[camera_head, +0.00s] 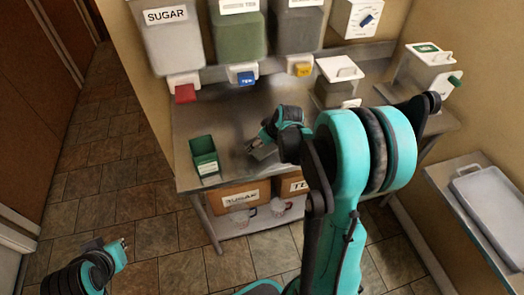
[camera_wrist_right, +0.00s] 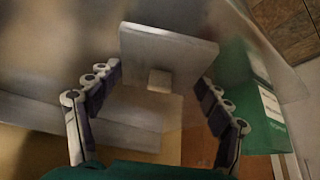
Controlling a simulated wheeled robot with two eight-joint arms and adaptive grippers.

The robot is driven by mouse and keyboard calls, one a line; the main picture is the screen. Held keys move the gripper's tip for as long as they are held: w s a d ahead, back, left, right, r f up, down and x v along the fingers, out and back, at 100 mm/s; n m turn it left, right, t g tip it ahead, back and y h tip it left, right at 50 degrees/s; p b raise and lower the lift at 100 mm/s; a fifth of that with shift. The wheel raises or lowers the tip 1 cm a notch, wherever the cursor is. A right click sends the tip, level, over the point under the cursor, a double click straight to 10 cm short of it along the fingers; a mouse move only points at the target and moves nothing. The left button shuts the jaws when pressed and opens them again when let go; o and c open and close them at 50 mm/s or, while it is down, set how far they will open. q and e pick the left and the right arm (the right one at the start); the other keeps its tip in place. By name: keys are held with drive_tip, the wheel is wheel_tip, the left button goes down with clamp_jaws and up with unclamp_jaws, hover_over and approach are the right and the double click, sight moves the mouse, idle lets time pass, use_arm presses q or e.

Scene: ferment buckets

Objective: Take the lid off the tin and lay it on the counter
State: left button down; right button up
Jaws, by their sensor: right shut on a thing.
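The green tin (camera_head: 205,158) stands upright at the counter's front left, its dark open top uncovered. It also shows at the right of the right wrist view (camera_wrist_right: 262,105). The square grey lid (camera_wrist_right: 168,45) with a small block knob is between my right fingers (camera_wrist_right: 158,75), which are shut on it. In the head view my right gripper (camera_head: 256,146) holds the lid (camera_head: 265,154) over the counter, to the right of the tin. I cannot tell if the lid touches the counter. My left gripper (camera_head: 120,248) is low at the left, away from the counter; its jaw state is unclear.
The steel counter (camera_head: 225,120) has bare room around the lid. Dispensers, including the sugar one (camera_head: 172,40), line the back. A white-lidded box (camera_head: 338,80) stands at the back right. Boxes and mugs sit on the lower shelf (camera_head: 230,222). A tray (camera_head: 492,205) lies far right.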

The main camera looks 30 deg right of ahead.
sight(264, 148)
wheel_tip(264, 148, down, 4)
drive_tip(key=shift+r+b, duration=0.1)
drive_tip(key=shift+b, duration=0.55)
drive_tip(key=shift+r, duration=0.1)
drive_tip(key=o, duration=1)
drive_tip(key=shift+f, duration=0.2)
drive_tip(key=shift+o, duration=0.2)
drive_tip(key=shift+r, duration=0.1)
